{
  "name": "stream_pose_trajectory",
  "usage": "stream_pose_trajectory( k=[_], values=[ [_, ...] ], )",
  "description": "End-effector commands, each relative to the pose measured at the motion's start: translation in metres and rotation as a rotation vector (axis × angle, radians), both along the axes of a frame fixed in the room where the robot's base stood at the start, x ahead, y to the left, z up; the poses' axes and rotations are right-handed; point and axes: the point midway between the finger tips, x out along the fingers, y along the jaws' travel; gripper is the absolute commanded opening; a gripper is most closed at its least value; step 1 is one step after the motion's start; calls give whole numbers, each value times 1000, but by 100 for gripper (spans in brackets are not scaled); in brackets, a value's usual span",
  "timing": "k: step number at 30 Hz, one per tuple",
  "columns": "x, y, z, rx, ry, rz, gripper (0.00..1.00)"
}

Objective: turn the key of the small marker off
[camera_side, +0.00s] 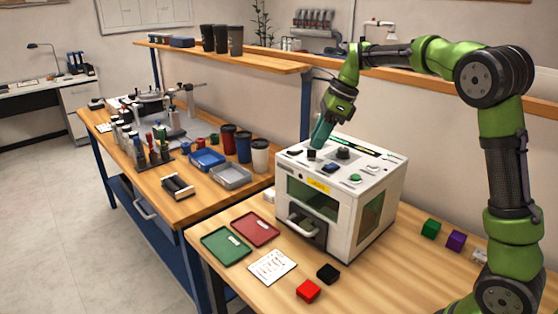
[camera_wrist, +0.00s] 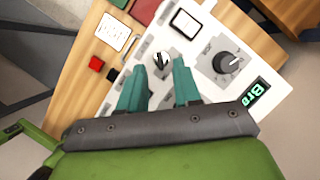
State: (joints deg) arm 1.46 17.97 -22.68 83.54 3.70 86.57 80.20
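The small marker (camera_side: 350,222) is a white box on the wooden table, with controls on its top panel. In the wrist view, a key switch (camera_wrist: 161,59) with a dark key on a round pale face shows between my fingertips. My gripper (camera_wrist: 160,68) is open, its two teal fingers apart on either side of the key in the picture. I cannot tell whether they touch it. In the side view my gripper (camera_side: 319,142) points down at the panel's back left part, and its fingers make the key hard to make out.
A large dark knob (camera_wrist: 227,62) and a lit display (camera_wrist: 256,92) are right of the fingers. A dark-framed square (camera_wrist: 186,22) is above them. Green tray (camera_side: 226,246), red tray (camera_side: 255,229), white card (camera_side: 272,267), red block (camera_side: 308,291) and black block (camera_side: 327,273) lie in front.

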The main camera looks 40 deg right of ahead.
Motion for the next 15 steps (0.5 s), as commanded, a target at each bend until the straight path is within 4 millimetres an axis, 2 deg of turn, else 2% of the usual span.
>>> stream_pose_trajectory(
  k=[1,6,15],
  values=[
    [2,3,-8,2,3,2,33],
    [7,7,-23,1,1,1,33],
    [8,8,-28,0,0,1,33]
  ],
)
